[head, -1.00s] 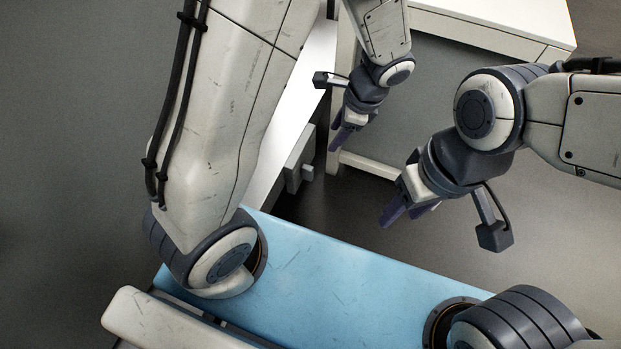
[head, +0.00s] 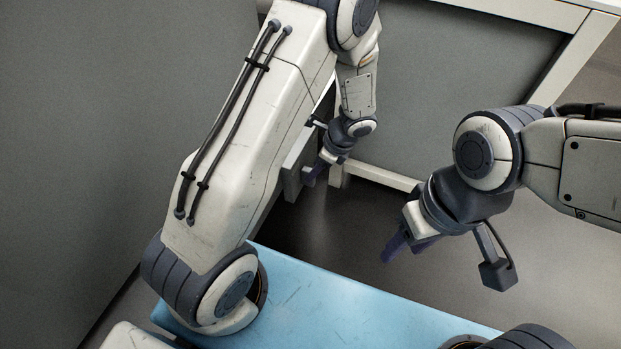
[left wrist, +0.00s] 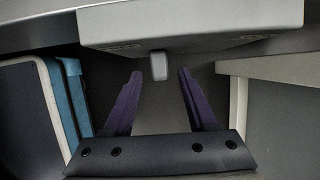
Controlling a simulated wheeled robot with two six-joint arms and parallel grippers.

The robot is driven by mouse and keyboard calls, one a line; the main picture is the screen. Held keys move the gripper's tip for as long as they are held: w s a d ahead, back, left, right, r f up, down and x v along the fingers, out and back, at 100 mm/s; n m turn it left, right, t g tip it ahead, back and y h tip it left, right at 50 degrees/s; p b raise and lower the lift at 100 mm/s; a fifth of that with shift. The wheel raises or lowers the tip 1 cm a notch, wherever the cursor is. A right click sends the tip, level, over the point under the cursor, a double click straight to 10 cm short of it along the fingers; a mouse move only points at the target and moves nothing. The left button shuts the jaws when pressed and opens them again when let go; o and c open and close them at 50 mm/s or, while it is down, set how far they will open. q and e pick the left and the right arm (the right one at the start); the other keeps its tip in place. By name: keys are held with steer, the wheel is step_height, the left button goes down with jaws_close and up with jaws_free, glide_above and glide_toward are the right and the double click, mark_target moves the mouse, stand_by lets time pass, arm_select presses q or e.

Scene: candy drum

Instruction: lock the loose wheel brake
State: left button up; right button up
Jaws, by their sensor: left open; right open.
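A light grey block (head: 292,168) sits low by the table's leg in the head view, close to the left gripper's fingers. In the left wrist view a grey box (left wrist: 190,24) spans the top, with a small pale tab (left wrist: 158,66) sticking out of it, probably the brake lever. My left gripper (left wrist: 160,76) is open, its purple fingers on either side of the tab's end, with gaps on both sides. In the head view the left gripper (head: 314,174) overlaps the block's right edge. My right gripper (head: 396,248) is open and empty over the dark floor. No wheel is clearly visible.
A white-framed table or cabinet with a grey side panel (head: 470,70) stands at the back. A white leg or rail (head: 375,172) runs low beside the left gripper. The floor (head: 350,225) between my grippers is clear.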

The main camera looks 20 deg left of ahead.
arm_select(q)
steer(key=shift+b+x, duration=0.75)
steer(key=shift+x, duration=1.1)
jaws_close()
